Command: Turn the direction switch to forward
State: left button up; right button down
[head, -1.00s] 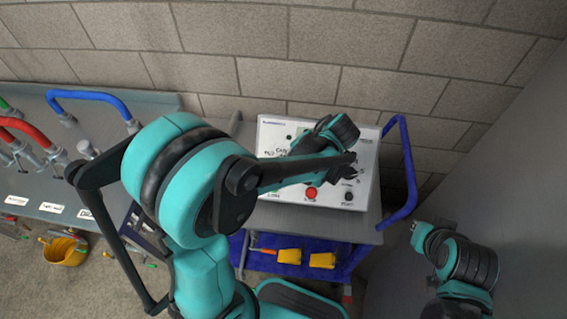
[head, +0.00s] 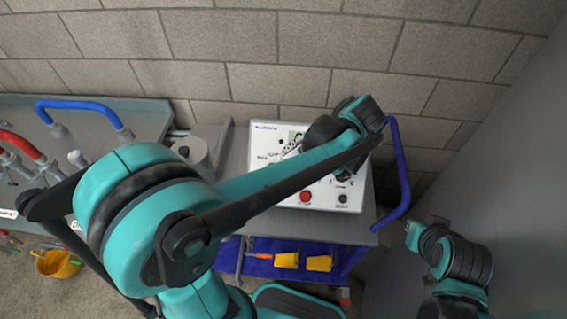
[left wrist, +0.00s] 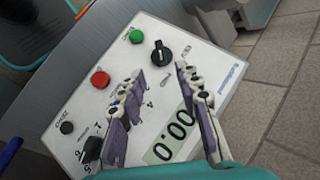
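A white control panel (head: 328,206) lies on a grey cart; it fills much of the left wrist view (left wrist: 95,115). It carries a black rotary switch (left wrist: 160,52) beside a green button (left wrist: 136,36), and a second black knob (left wrist: 90,150) with numbers. I cannot read which one is marked for direction. My left gripper (left wrist: 158,72) is open and empty above the panel, its fingertips just short of the first switch in the picture. In the head view my left gripper (head: 292,148) is partly hidden by its arm. My right gripper (head: 411,231) hangs right of the cart.
A blue cart handle (head: 404,180) stands at the right. A bench with hose pipes (head: 85,105) is at the left; a block wall is behind.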

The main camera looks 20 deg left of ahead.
pick_arm(q)
jog(key=v, duration=0.2)
jog(key=shift+d+r, duration=0.25)
jog(key=shift+r, duration=0.05)
jog(key=shift+a, duration=0.1)
